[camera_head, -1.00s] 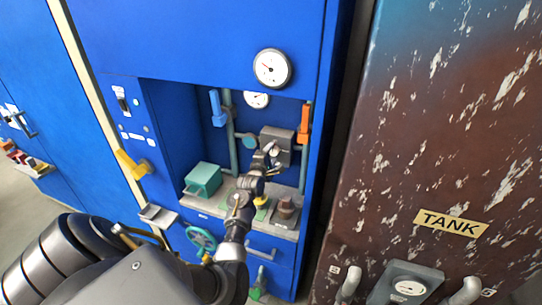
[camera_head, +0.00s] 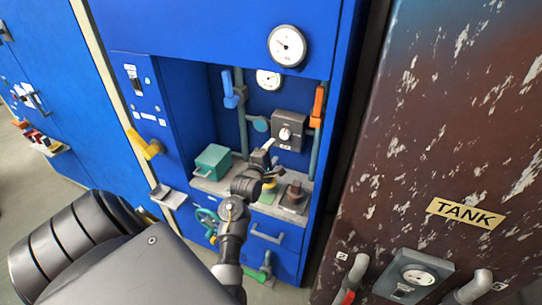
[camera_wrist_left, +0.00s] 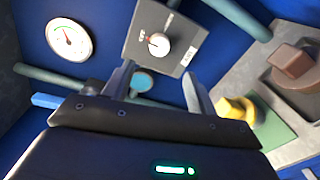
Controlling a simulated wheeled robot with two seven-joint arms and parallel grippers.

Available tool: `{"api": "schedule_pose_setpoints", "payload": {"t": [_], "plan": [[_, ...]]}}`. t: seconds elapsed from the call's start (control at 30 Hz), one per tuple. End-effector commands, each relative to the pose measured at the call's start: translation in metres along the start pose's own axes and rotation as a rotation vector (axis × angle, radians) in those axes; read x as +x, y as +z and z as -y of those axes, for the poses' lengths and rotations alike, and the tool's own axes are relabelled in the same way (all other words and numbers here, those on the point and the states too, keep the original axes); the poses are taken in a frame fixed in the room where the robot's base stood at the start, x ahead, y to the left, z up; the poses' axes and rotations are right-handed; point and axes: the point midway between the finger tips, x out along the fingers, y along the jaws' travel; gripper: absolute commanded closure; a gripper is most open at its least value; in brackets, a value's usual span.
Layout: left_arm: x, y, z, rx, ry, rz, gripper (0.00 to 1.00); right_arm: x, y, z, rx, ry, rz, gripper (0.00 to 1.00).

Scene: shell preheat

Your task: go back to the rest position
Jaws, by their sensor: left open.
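My left gripper (camera_head: 268,150) is open and empty in the recess of the blue cabinet, just below and left of the grey box (camera_head: 296,125) with a white knob (camera_head: 285,134). In the left wrist view its two fingers stand apart (camera_wrist_left: 160,78), with the grey box (camera_wrist_left: 143,22) and its knob (camera_wrist_left: 158,44) beyond them, apart from the fingertips. My left arm covers part of the ledge and the drawer area below. My right gripper is not in view.
Around it are a teal box (camera_head: 212,160), a blue handle (camera_head: 230,92), an orange handle (camera_head: 319,104), a yellow handle (camera_head: 146,146) and a brown block on a grey base (camera_head: 294,197). A rusty tank (camera_head: 440,130) stands right. Gauges (camera_head: 287,46) sit above.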

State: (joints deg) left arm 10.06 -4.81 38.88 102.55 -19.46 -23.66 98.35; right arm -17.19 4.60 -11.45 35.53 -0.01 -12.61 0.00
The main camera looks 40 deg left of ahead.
Motion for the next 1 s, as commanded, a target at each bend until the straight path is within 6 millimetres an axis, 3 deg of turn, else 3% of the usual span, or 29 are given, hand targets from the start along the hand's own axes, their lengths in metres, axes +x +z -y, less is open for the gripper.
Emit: {"api": "schedule_pose_setpoints", "payload": {"t": [0.13, 0.77, 0.87, 0.97, 1.0], "plan": [[-0.008, 0.000, -0.001, 0.000, 0.002, -0.001, 0.43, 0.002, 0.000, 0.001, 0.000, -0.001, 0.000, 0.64], [-0.012, 0.002, 0.004, 0.037, -0.019, 0.002, 0.43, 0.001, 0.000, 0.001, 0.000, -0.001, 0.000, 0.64], [-0.027, 0.008, 0.019, 0.198, -0.096, 0.016, 0.43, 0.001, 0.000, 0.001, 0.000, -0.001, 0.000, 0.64], [-0.060, 0.021, 0.050, 0.505, -0.242, 0.073, 0.43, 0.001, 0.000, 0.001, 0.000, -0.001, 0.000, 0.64], [-0.079, 0.028, 0.066, 0.654, -0.315, 0.116, 0.43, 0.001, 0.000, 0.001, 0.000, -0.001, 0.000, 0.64]]}}
